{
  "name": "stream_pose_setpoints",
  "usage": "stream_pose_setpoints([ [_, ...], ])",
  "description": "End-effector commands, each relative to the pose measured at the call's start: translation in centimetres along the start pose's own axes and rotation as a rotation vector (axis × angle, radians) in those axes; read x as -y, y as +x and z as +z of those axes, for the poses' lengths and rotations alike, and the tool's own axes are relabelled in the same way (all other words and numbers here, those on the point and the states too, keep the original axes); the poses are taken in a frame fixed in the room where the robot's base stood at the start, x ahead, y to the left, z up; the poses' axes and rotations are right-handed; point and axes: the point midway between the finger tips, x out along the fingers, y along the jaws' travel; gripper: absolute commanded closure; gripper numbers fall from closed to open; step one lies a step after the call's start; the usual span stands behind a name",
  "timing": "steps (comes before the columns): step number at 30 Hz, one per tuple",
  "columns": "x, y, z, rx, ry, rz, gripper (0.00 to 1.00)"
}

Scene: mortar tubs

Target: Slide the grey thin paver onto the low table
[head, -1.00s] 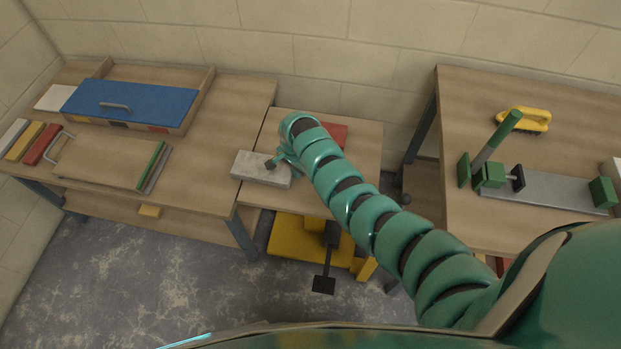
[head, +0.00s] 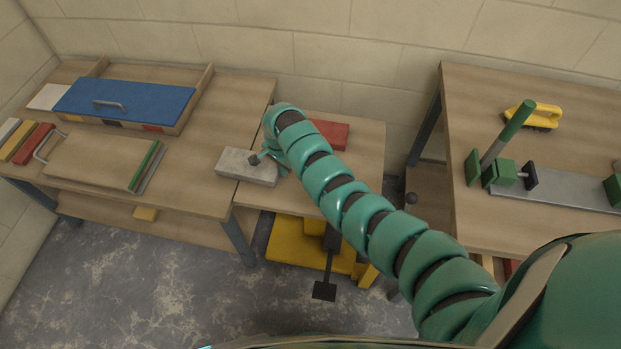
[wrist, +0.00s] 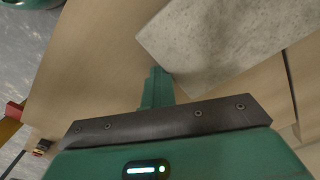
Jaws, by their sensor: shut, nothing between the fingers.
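The grey paver (head: 240,165) is a flat, speckled rectangular slab. It lies across the seam between the wide wooden left table (head: 205,195) and the small wooden middle table (head: 300,198). It also fills the upper right of the wrist view (wrist: 225,40). My gripper (head: 268,157) is at the paver's right end, over the middle table. In the wrist view my gripper's fingers (wrist: 158,85) are shut with nothing between them, and their tip is at the paver's near edge. Contact looks likely, but the arm hides part of it. I cannot tell which table is the low one.
A red block (head: 330,134) lies behind my arm on the middle table, above a yellow base (head: 300,240) with a black pedal. A blue-lidded box (head: 130,100) and a board (head: 95,160) occupy the left table. The right table (head: 490,110) holds a yellow-handled brush and a green-handled tool.

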Motion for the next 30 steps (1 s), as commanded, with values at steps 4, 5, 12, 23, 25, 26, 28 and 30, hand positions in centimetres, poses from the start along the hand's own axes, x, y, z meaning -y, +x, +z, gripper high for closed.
stream_pose_setpoints([
  [4,0.6,0.3,0.4,0.000,-0.003,-0.003,1.00],
  [5,0.7,0.2,0.5,-0.001,-0.003,-0.004,1.00],
  [12,1.5,0.2,0.9,-0.002,-0.003,-0.004,1.00],
  [23,2.5,0.3,1.5,0.000,-0.003,-0.001,1.00],
  [25,2.7,0.3,1.7,0.001,-0.003,-0.001,1.00],
  [26,2.8,0.3,1.7,0.001,-0.003,-0.001,1.00],
  [28,3.0,0.3,1.8,0.000,-0.003,-0.001,1.00],
  [30,3.2,0.3,1.9,-0.001,-0.003,-0.002,1.00],
])
